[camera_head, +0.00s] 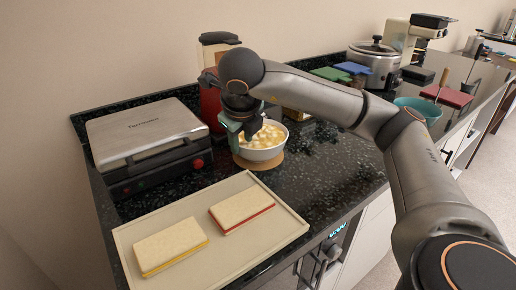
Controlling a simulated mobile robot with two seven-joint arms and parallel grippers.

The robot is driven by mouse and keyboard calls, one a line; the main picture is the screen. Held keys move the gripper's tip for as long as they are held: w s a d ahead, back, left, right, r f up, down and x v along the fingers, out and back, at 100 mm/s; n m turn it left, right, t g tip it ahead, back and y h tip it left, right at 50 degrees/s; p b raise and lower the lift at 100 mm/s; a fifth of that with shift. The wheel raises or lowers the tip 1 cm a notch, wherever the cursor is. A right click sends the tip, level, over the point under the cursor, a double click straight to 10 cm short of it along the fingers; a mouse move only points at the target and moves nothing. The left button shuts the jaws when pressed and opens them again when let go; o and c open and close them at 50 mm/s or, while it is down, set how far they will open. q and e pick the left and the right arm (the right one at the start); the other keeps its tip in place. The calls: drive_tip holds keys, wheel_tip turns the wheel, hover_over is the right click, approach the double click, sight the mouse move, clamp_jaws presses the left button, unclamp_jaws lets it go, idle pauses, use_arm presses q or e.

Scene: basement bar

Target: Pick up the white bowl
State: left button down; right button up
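The white bowl (263,154) holds pale yellow-white chunks. It stands upright on a round tan mat (262,164) on the dark speckled counter. My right arm reaches in from the right, and my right gripper (236,139) points down at the bowl's left rim. Its greenish finger overlaps the left edge of the bowl. The gripper and wrist hide part of that rim. I cannot tell whether the fingers are closed on the rim or only beside it. My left gripper is not in view.
A sandwich press (143,137) stands left of the bowl. A beige tray (184,226) with two sandwiches lies in front. A red blender (212,103) is close behind the gripper. A teal bowl (419,108) and slow cooker (375,62) stand farther right. Counter right of the bowl is clear.

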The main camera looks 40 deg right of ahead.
drive_tip(key=x, duration=0.4)
drive_tip(key=shift+w+f, duration=0.25)
drive_tip(key=shift+f, duration=0.1)
clamp_jaws()
drive_tip(key=shift+r, duration=0.1)
idle(1.0)
